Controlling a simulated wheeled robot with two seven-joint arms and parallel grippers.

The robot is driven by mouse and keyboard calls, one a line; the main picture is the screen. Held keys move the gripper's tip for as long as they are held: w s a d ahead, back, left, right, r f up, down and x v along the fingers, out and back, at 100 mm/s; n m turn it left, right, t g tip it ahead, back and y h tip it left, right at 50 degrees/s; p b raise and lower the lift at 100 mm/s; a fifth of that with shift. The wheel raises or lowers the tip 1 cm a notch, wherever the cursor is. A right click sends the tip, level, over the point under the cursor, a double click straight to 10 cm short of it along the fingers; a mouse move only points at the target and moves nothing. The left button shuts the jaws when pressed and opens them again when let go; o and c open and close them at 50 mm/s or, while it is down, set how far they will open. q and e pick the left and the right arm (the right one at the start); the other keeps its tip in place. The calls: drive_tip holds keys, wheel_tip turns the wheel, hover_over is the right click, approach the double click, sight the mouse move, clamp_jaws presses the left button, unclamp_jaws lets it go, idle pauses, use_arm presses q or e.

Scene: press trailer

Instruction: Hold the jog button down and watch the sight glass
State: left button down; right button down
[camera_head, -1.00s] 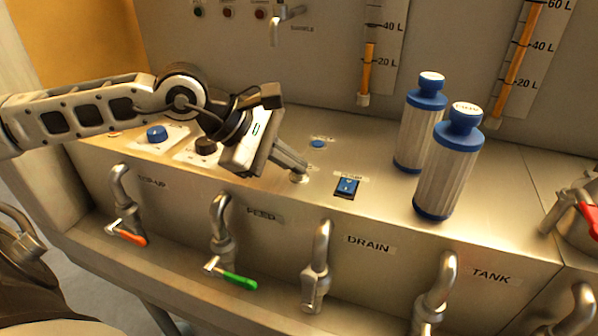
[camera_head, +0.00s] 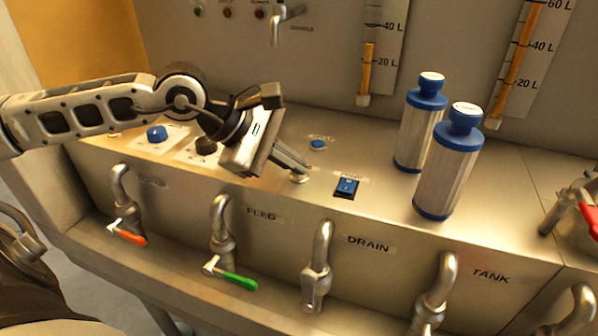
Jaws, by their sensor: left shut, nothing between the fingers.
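My left gripper (camera_head: 299,172) is shut and empty. Its fingertips point down onto a small round metallic button (camera_head: 299,179) on the steel counter; they seem to touch it, but how far it is pressed cannot be told. Its label is hidden or unreadable, so I cannot confirm it is the jog button. Two sight glasses with litre scales stand on the back panel: the left one (camera_head: 367,70) has an orange column to a little above 20 L, and the right one (camera_head: 515,70) has a taller orange column running toward 60 L. My right gripper is not in view.
A blue knob (camera_head: 157,133), a dark knob (camera_head: 206,145), a blue button (camera_head: 317,144) and a blue rocker switch (camera_head: 347,187) sit on the counter. Two blue-capped bottles (camera_head: 422,120) (camera_head: 449,165) stand right. Several taps line the front, including DRAIN (camera_head: 318,265).

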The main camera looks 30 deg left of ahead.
sight(292, 176)
use_arm(q)
drive_tip(key=shift+r+p, duration=0.35)
drive_tip(key=shift+r, duration=0.45)
drive_tip(key=shift+r+p, duration=1.7)
drive_tip(key=shift+r, duration=0.85)
drive_tip(key=shift+f, duration=0.1)
